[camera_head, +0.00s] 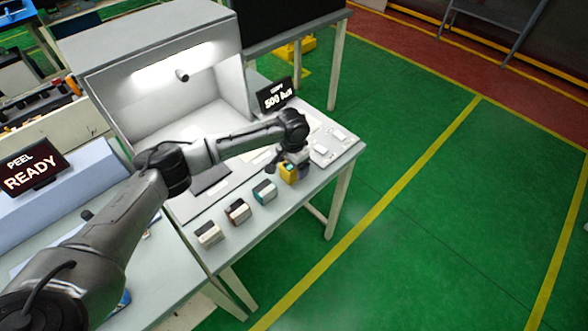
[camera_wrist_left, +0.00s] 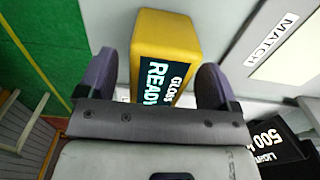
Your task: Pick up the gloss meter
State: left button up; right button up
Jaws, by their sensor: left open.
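The gloss meter (camera_wrist_left: 168,32) is a yellow block with a dark screen reading "GLOSS" and "READY". In the head view the yellow gloss meter (camera_head: 288,176) stands near the front edge of the grey table, partly hidden by my left gripper (camera_head: 284,163). In the left wrist view my left gripper (camera_wrist_left: 155,78) is open. Its two dark fingers lie on either side of the meter's screen end, with gaps showing; I cannot tell whether either touches it. My right gripper is not in view.
A lit booth (camera_head: 160,85) and a lux display (camera_head: 274,95) stand behind. White pieces (camera_head: 322,154) lie to the right.

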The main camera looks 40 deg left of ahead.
pick_arm(q)
jog(key=shift+f, duration=1.4)
jog(key=shift+c, duration=0.5)
jog(key=shift+r, duration=0.1)
jog(key=c, duration=1)
